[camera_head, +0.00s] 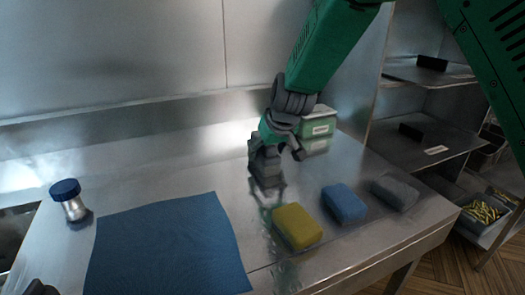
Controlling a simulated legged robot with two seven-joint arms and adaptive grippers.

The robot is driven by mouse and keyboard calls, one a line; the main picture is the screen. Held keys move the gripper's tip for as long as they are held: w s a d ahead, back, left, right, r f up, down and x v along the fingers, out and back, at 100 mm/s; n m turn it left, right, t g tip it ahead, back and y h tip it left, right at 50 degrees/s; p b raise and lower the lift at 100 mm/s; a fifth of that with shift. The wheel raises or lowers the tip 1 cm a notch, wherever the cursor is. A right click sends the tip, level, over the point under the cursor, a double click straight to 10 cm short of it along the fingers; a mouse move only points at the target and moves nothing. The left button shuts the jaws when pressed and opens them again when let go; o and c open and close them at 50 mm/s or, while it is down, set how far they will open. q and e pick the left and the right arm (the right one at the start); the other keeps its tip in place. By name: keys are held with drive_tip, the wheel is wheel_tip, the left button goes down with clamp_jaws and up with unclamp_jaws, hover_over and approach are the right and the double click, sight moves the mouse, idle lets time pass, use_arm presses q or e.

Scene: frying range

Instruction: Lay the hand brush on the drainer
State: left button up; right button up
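My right gripper (268,181) hangs low over the middle of the steel worktop, right of the blue cloth-like mat (165,245) and behind the yellow sponge-like block (297,227). Its fingers are small and dark against the reflections, so I cannot tell whether it is open or shut, or holds anything. No hand brush can be made out. No rack-like drainer is plain; I cannot tell whether the blue mat is the drainer. A dark part (40,288) at the bottom left edge may be my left gripper, mostly cut off.
A blue block (344,204) and a grey block (395,192) lie right of the yellow one. A blue-lidded shaker (70,200) stands at left. Steel shelves (425,140) stand at right. The worktop behind the mat is clear.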

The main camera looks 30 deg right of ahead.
sight(272, 146)
drive_tip(key=shift+d+f, duration=0.15)
drive_tip(key=shift+d, duration=0.65)
drive_tip(key=s+r, duration=0.1)
drive_tip(key=r, duration=0.1)
drive_tip(key=s+a+r+p, duration=0.1)
drive_tip(key=r, duration=0.1)
drive_tip(key=s+a+r, duration=0.1)
drive_tip(key=r, duration=0.1)
drive_tip(key=shift+s+a+r, duration=0.1)
drive_tip(key=shift+s+r, duration=0.1)
drive_tip(key=shift+r, duration=0.05)
use_arm(q)
drive_tip(key=shift+r+p, duration=0.5)
drive_tip(key=shift+r, duration=0.55)
use_arm(e)
drive_tip(key=shift+v, duration=2.55)
